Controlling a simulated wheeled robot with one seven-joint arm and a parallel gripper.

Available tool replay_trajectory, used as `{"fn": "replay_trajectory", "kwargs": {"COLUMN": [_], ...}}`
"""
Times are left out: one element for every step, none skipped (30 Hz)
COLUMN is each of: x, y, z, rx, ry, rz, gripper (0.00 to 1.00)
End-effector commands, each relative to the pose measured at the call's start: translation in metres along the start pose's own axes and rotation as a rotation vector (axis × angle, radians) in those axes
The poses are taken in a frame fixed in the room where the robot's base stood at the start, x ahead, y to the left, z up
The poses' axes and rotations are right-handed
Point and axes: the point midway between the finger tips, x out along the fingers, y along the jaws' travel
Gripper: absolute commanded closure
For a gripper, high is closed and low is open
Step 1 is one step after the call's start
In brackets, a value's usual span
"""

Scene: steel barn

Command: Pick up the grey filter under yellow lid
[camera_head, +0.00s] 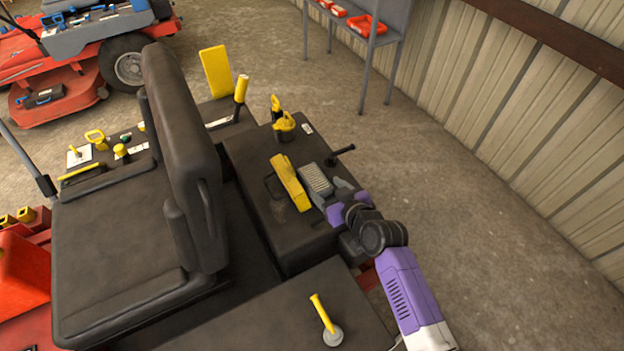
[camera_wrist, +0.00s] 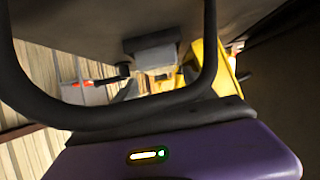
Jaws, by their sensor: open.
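The grey filter (camera_head: 316,181) is a ribbed block on the black machine housing, right of the chair-like seat. The yellow lid (camera_head: 290,182) stands tilted up just left of it. A see-through dark part is on the lid's left. My gripper (camera_head: 339,202) is open and empty, low over the housing at the near right of the filter; its fingertips are partly hidden by my purple wrist. In the wrist view, a grey block (camera_wrist: 152,50), likely the filter, is ahead, with the yellow lid (camera_wrist: 208,62) to its right. Dark curved bars partly frame that view.
A black seat (camera_head: 180,150) stands left of the housing. A yellow-topped cap (camera_head: 285,123) and a black lever (camera_head: 342,154) are near the filter. A yellow handle (camera_head: 322,312) rises from the near housing. The concrete floor at right is clear up to the metal wall (camera_head: 540,130).

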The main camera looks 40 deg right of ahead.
Motion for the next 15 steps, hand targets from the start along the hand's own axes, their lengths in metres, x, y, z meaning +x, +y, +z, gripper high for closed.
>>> {"fn": "replay_trajectory", "kwargs": {"x": [0.005, 0.008, 0.011, 0.014, 0.016, 0.021, 0.025, 0.029, 0.034, 0.038, 0.043, 0.048, 0.051, 0.054, 0.056], "y": [0.0, 0.0, 0.0, 0.0, 0.0, 0.0, 0.0, 0.0, 0.0, 0.0, -0.001, -0.001, -0.001, -0.001, -0.001], "z": [-0.001, -0.001, -0.002, -0.002, -0.003, -0.003, -0.004, -0.005, -0.005, -0.005, -0.005, -0.004, -0.005, -0.004, -0.004], "rx": [0.0, 0.0, -0.001, 0.0, 0.0, 0.0, 0.0, 0.0, 0.0, 0.0, 0.0, 0.0, 0.0, 0.0, 0.0], "ry": [0.001, 0.001, 0.002, 0.002, 0.001, 0.001, 0.001, 0.003, 0.001, 0.001, 0.002, 0.002, 0.002, 0.001, 0.002], "rz": [0.0, 0.0, 0.0, 0.0, 0.001, 0.001, 0.001, 0.001, 0.001, 0.001, 0.001, 0.0, 0.0, 0.0, 0.001], "gripper": [0.36, 0.36, 0.36, 0.36, 0.36, 0.36, 0.36, 0.36, 0.36, 0.36, 0.36, 0.36, 0.36, 0.36, 0.36]}}
